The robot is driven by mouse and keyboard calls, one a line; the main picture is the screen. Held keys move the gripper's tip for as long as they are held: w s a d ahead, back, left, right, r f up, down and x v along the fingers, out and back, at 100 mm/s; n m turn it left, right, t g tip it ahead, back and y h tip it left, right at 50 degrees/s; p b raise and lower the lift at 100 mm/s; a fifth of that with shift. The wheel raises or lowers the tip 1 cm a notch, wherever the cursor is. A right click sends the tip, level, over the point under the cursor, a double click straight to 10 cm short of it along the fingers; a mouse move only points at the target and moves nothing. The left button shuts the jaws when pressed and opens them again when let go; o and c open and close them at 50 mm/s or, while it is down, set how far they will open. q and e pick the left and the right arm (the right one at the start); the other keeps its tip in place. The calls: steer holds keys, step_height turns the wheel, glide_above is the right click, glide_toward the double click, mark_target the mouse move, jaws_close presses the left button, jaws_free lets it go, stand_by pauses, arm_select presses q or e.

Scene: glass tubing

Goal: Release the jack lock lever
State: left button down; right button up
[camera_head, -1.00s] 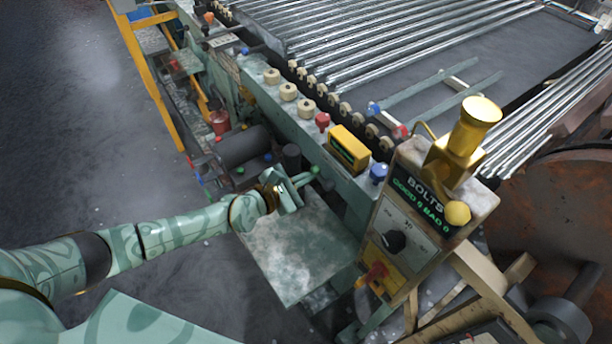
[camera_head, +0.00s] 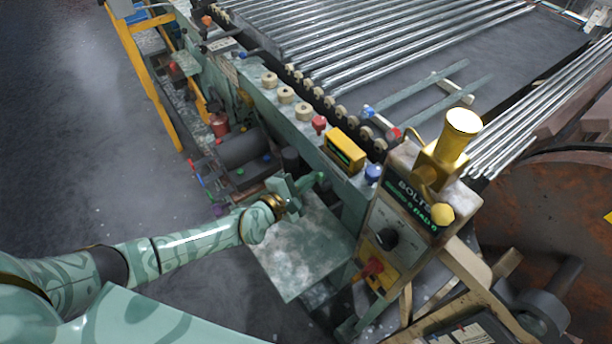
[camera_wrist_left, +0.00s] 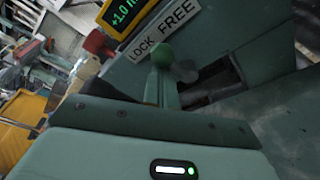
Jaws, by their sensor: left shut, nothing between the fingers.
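The jack lock lever is a short green lever with a round green knob (camera_wrist_left: 162,54), beside a white LOCK FREE label (camera_wrist_left: 160,30) in the left wrist view. The knob sits near the LOCK end, though its exact setting is hard to read. In the head view the knob (camera_head: 321,176) is small, just right of my left gripper (camera_head: 299,187). My left gripper is shut and empty. In the wrist view its body (camera_wrist_left: 165,115) fills the bottom and hides the lever's lower part; I cannot tell whether it touches the lever. My right gripper is out of view.
A yellow display box (camera_head: 343,152), a red knob (camera_head: 319,124) and a blue knob (camera_head: 372,174) line the machine edge. The BOLTS control box (camera_head: 412,190) stands to the right. A bare metal plate (camera_head: 300,255) lies below my gripper. The floor at left is clear.

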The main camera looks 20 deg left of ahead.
arm_select(q)
steer(key=m, duration=0.2)
steer(key=s+d+m+t, duration=0.1)
steer(key=shift+s+d+m, duration=0.1)
steer(key=shift+d+m, duration=0.2)
steer(key=shift+m, duration=0.1)
stand_by(0.6)
steer(key=shift+s, duration=0.1)
